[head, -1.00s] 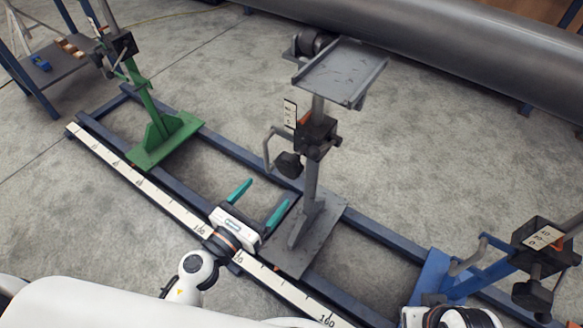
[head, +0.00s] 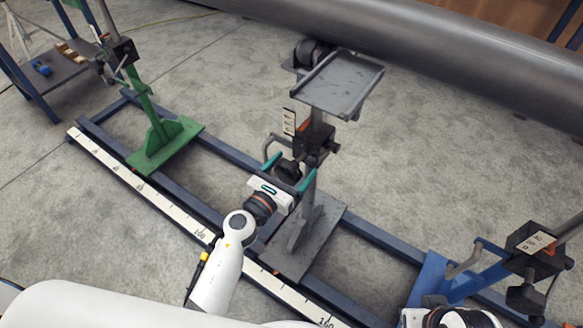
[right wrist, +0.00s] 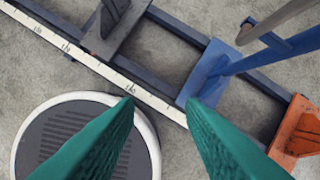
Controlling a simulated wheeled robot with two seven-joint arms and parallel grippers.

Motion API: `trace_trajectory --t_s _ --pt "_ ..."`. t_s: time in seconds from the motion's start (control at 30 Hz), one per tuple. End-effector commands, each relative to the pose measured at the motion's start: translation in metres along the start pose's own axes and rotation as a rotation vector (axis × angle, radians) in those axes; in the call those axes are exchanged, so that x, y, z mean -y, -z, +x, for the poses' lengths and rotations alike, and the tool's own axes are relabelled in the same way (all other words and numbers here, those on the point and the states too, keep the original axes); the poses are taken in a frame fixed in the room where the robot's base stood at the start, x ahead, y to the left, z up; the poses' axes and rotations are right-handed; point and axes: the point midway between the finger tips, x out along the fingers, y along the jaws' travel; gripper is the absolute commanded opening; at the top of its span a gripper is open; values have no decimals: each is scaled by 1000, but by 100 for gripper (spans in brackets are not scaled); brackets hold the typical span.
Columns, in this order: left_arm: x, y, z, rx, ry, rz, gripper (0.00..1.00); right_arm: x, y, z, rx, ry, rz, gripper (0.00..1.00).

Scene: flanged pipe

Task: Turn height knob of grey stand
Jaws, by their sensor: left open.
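The grey stand (head: 320,225) stands upright on the rail in the middle of the head view. Its black height knob (head: 289,168) is low on the black clamp block, beside the column. A bent grey handle is to the left of the knob. My left gripper (head: 291,171) is open, with its teal fingers on either side of the knob as seen from the head. I cannot tell whether they touch it. My right gripper (right wrist: 163,103) is open and empty in the right wrist view, above the scale and rail.
A green stand (head: 155,130) is at the left of the rail, and a blue stand (head: 435,280) is at the right. An orange stand base (right wrist: 297,132) shows in the right wrist view. A large grey pipe (head: 430,45) lies behind. The white scale (head: 165,205) runs along the rail's front.

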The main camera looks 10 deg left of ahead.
Motion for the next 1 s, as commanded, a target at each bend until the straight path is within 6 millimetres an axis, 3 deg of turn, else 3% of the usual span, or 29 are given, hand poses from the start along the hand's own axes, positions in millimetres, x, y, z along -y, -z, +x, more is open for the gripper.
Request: trace_trajectory --t_s 0.13,0.4,0.8,1.0 --pt "0 0 0 0 0 0 82 0 0 0 0 0 0 36" --pt "0 0 0 0 0 0 39 0 0 0 0 0 0 36" --pt "0 0 0 1 -1 -83 39 0 -2 -4 5 0 0 36" --pt "-1 1 -1 2 -1 -227 39 -1 -2 23 -13 -3 0 36"
